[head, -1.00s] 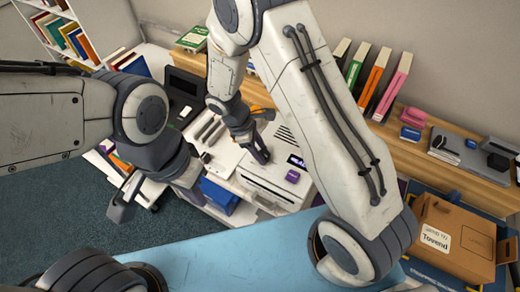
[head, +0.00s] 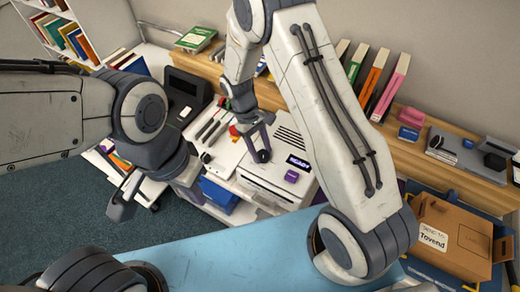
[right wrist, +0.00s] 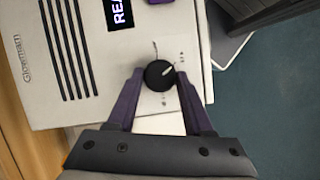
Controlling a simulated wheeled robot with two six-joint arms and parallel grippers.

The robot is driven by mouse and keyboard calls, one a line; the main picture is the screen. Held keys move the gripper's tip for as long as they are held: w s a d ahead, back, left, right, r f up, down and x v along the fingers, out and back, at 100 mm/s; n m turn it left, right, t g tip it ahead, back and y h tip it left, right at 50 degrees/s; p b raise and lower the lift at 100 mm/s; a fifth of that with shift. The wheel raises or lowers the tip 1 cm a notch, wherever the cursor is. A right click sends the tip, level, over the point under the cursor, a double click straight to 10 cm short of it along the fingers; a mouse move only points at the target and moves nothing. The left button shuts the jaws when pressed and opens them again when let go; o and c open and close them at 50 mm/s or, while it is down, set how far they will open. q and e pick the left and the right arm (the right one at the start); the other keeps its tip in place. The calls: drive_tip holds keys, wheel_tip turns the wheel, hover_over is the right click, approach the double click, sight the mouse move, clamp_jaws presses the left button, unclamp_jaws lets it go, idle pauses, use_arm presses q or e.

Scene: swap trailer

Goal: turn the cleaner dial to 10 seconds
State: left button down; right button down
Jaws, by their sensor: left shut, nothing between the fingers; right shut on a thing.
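The cleaner (head: 275,170) is a white box with a slotted top, a dark READY display (head: 299,162) and a purple button (head: 291,177). Its black round dial (right wrist: 160,74) has a white pointer line, which points up and to the right in the right wrist view. My right gripper (right wrist: 158,78) has its purple fingers closed on both sides of the dial. In the head view the dial (head: 263,156) shows at the tips of my right gripper. My left gripper (head: 160,198) is shut and empty, hanging left of the cleaner. The small marks around the dial are too blurred to read.
A blue bin (head: 219,194) stands below the white counter. A cardboard box (head: 452,238) sits at the right. Books and small items line the wooden shelf (head: 405,150) behind. A light blue surface (head: 235,262) in front is clear.

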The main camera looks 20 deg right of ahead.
idle(0.5)
drive_tip(key=shift+c, duration=1.4)
unclamp_jaws()
drive_tip(key=shift+w+a+r, duration=0.1)
drive_tip(key=shift+w+r, duration=0.2)
drive_tip(key=shift+r, duration=0.2)
drive_tip(key=b+v, duration=0.2)
drive_tip(key=v, duration=0.7)
drive_tip(key=shift+r, duration=0.2)
drive_tip(key=shift+s, duration=0.1)
